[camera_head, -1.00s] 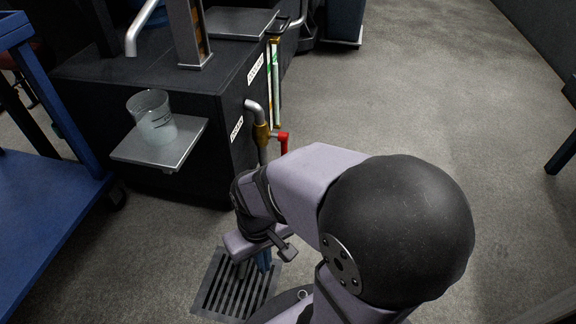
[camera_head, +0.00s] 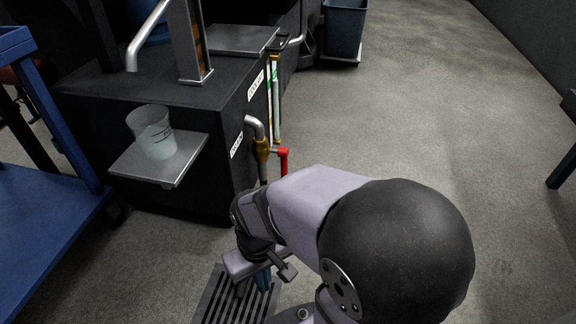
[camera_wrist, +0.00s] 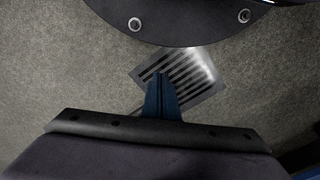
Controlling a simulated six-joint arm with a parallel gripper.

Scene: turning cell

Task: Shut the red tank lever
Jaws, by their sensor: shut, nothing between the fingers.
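The red tank lever (camera_head: 284,161) is on a brass valve (camera_head: 262,152) at the right side of the black tank (camera_head: 165,95). The lever runs out to the right from the valve and then hangs downward; its lower end is close behind my arm in this view. A bent grey pipe (camera_head: 254,124) feeds the valve from the tank. My gripper (camera_head: 263,279) has blue fingers and points down over the floor grate, below and apart from the lever. In the wrist view my gripper (camera_wrist: 161,80) is shut and empty above the grate, with no lever in sight.
A floor grate (camera_head: 225,297) lies below my gripper. A clear beaker (camera_head: 151,133) stands on a metal shelf (camera_head: 150,170) at the tank's front. A blue cart (camera_head: 40,215) is at the left and a grey bin (camera_head: 344,30) at the back. The floor to the right is open.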

